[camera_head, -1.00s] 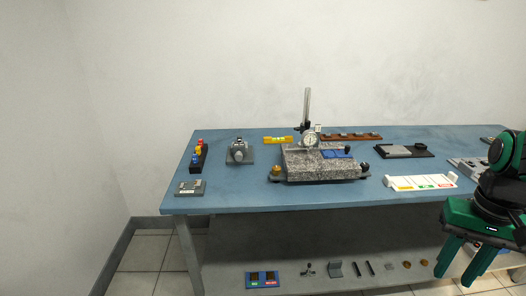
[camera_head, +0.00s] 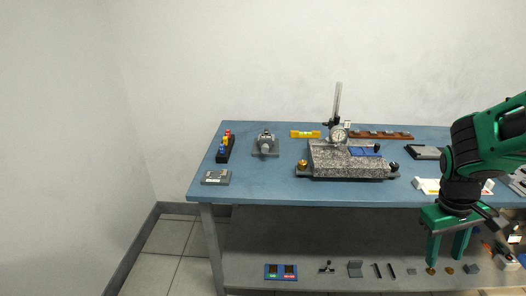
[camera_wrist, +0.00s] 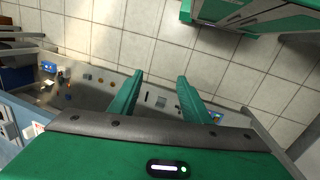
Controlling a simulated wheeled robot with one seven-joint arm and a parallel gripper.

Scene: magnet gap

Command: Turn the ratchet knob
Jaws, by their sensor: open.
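A small grey device with a round pale knob (camera_head: 265,147) stands on the left part of the blue bench top (camera_head: 270,185) in the head view. It looks like the ratchet knob's fixture, but it is too small to be sure. My green gripper (camera_head: 447,259) is at the right, in front of the bench's front edge and well apart from the device. Its two fingers point down, are spread open and hold nothing. The wrist view shows the open fingers (camera_wrist: 160,77) with empty space between them; the knob cannot be made out there.
A granite block (camera_head: 345,160) with a dial gauge (camera_head: 339,134) stands mid-bench. A black rack (camera_head: 224,150) with coloured parts and a grey block (camera_head: 216,177) are at the left. A yellow level (camera_head: 305,134) lies behind. Small parts lie on the lower shelf (camera_head: 330,240).

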